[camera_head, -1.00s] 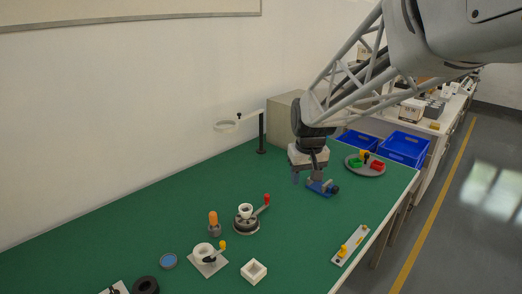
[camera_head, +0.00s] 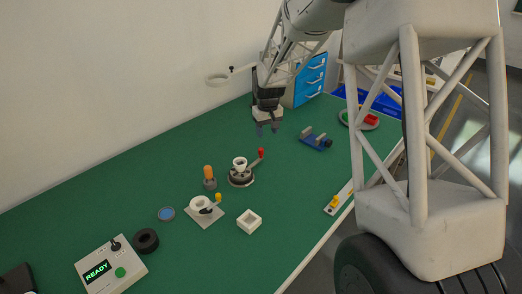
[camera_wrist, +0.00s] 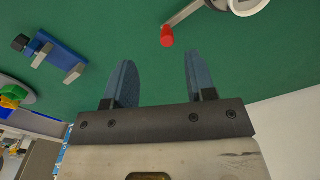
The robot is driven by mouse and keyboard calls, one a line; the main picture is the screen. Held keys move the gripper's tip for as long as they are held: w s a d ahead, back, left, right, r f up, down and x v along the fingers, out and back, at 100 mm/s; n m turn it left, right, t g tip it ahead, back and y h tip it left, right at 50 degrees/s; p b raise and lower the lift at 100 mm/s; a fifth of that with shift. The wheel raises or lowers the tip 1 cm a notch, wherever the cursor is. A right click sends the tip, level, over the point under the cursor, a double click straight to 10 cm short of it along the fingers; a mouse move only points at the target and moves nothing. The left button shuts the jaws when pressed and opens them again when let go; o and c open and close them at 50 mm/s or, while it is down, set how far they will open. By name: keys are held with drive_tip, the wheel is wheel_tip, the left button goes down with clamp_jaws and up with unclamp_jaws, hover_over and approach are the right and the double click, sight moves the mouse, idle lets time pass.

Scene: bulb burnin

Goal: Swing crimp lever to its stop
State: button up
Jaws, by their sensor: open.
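A round dark base (camera_head: 241,178) carries a white cup (camera_head: 239,163) and a lever with a red knob (camera_head: 261,152) pointing up and right. A second fixture, a pale plate (camera_head: 204,217), has a white cup and a lever with a yellow knob (camera_head: 218,196). No label shows which is the crimp lever. My gripper (camera_head: 267,129) is open and empty above the mat, behind the red knob and apart from it. In the wrist view, the red knob (camera_wrist: 167,36) lies beyond the gap between my open fingers (camera_wrist: 158,62), with part of its lever arm (camera_wrist: 185,13) showing.
An orange-topped piece (camera_head: 209,175) stands left of the round base. A white square holder (camera_head: 249,221) is in front. A blue clamp-like fixture (camera_head: 316,140) is at right. A control box reading READY (camera_head: 110,267) is at front left. Green mat (camera_head: 110,190) is clear at left.

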hover_over(261, 150)
drive_tip(key=f, duration=0.4)
drive_tip(key=shift+w+f, duration=0.2)
drive_tip(key=shift+w, duration=0.2)
drive_tip(key=shift+f, duration=0.2)
drive_tip(key=shift+f, duration=3.7)
drive_tip(key=shift+c, duration=0.3)
clamp_jaws()
